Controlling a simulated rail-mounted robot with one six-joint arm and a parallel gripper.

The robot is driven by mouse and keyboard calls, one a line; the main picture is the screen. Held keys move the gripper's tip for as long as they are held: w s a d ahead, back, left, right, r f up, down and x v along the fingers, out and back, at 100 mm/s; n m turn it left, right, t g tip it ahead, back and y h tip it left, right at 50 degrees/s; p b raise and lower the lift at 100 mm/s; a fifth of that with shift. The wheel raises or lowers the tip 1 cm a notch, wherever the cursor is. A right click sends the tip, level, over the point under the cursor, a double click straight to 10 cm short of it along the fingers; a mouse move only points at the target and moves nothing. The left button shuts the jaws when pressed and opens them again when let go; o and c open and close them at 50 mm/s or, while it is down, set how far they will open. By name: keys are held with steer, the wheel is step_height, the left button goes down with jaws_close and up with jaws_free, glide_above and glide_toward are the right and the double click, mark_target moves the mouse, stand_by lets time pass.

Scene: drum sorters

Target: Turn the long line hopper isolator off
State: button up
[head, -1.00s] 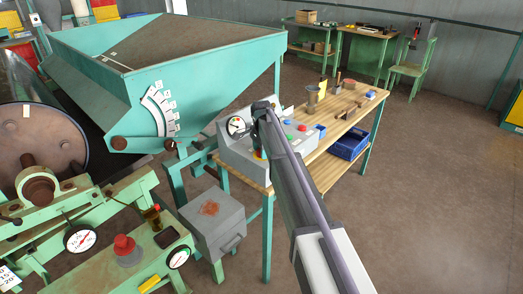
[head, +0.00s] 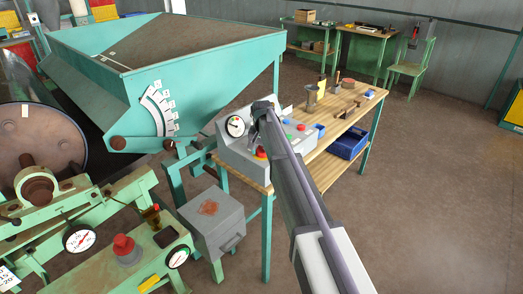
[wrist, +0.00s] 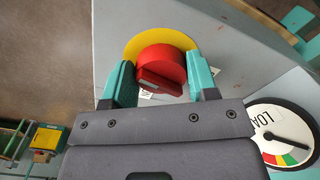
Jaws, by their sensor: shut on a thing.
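The isolator is a red rotary knob (wrist: 170,62) on a yellow round plate (wrist: 133,48), set on a grey sloped control box (wrist: 225,50). In the head view the red and yellow knob (head: 261,153) shows at the box's lower front edge, partly beside my wrist. My gripper (wrist: 160,80) has its two teal fingers on either side of the red knob and is shut on it. The knob's grip bar lies nearly level in the wrist view, slightly tilted. Any label near it is mostly hidden.
A load gauge (wrist: 283,135) sits on the same box, close to my right finger. The box stands on a wooden bench (head: 330,135) with tools and a blue bin (head: 348,143). A green hopper (head: 205,60) rises to the left. Open floor lies at right.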

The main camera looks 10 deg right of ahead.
mark_target(262, 148)
steer(key=shift+n, duration=0.6)
steer(key=o, duration=0.9)
step_height(262, 148, up, 11)
steer(key=p, duration=1)
steer(key=shift+f+p, duration=0.1)
steer(key=shift+p, duration=0.3)
